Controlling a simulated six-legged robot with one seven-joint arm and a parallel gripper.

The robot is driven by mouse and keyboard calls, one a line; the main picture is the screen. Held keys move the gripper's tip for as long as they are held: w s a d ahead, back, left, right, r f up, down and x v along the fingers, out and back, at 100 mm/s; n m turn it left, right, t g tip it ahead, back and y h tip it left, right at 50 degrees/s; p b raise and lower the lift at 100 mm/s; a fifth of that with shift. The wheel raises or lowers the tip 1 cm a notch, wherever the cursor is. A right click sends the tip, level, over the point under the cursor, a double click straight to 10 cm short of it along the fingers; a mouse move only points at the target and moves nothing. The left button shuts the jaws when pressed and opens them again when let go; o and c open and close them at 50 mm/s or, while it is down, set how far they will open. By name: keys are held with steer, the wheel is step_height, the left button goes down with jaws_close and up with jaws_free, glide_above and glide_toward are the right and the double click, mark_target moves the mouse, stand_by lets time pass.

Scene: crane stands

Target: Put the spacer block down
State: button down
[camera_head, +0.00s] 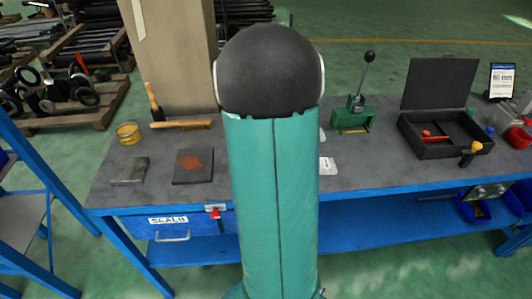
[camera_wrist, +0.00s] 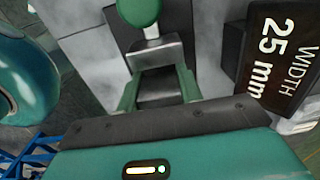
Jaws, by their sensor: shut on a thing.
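My gripper (camera_wrist: 158,76) shows in the wrist view, with a green finger on each side. It is shut on a grey metallic block, the spacer block (camera_wrist: 157,92), which sits between the fingers. I cannot tell whether the block touches a surface below. A dark plate (camera_wrist: 278,55) reading "WIDTH 25 mm" is to the right of the fingers, apart from them. In the head view my own teal arm hides the gripper and the block.
A beige column (camera_head: 170,60) stands behind.

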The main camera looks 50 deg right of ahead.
steer(key=shift+w+d+f, duration=0.1)
steer(key=shift+w+f, duration=0.05)
steer(key=shift+f, duration=0.25)
steer(key=c, duration=0.9)
jaws_free()
steer(key=shift+f, duration=0.15)
steer(key=shift+s, duration=0.2)
step_height(320, 180, up, 14)
steer(key=shift+w+f, duration=0.15)
steer(key=shift+f, duration=0.1)
